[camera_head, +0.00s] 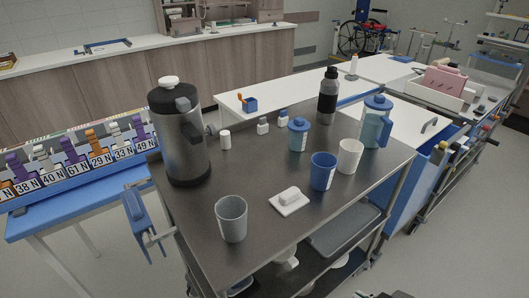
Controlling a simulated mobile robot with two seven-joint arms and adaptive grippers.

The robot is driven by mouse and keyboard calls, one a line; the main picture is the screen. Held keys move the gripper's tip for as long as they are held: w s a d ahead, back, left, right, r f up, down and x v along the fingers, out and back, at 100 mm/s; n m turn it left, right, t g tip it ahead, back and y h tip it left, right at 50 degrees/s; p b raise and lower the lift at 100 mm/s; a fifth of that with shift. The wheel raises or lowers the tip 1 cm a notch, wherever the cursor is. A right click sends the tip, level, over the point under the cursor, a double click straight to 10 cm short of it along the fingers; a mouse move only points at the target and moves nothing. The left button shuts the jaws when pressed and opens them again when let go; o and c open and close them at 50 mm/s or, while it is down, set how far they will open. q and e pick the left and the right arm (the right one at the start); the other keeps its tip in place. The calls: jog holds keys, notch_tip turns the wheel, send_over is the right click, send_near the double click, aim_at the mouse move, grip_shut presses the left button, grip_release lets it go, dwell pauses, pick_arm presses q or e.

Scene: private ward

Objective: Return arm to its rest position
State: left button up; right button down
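Neither of my grippers can be made out in the head view. A small dark shape at the bottom edge, right of the middle, is too cut off to identify. In front of me stands a dark metal cart top (255,205). On it are a tall steel vacuum jug (180,135), a grey cup (231,219), a blue cup (322,171), a white cup (349,157), a blue-lidded jar (298,135), a black bottle (328,96) and a blue-lidded pitcher (375,122).
A white dish (289,203) holds a small white block, and small white bottles stand at the back. A numbered rack (75,160) sits on a blue table at left. A counter (150,47) lines the wall. A wheelchair (360,32) stands far back. Floor is clear at right.

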jog(key=s+d+r+g+h, duration=0.1)
jog(key=s+d+h, duration=0.15)
jog(key=d, duration=0.35)
jog(key=s+d+r+h, duration=0.1)
jog(key=s+d+h, duration=0.1)
jog(key=d+h, duration=0.3)
jog(key=w+a+f+m+t+y, duration=0.1)
jog(key=a+f+m+t+y, duration=0.1)
jog(key=a+f+y, duration=0.6)
jog(key=shift+w+a+f+m+t+y, duration=0.3)
jog(key=shift+a+f+t, duration=0.6)
jog(key=shift+a+f, duration=2.3)
jog(key=shift+s+a+r, duration=0.1)
jog(key=shift+a+r, duration=0.15)
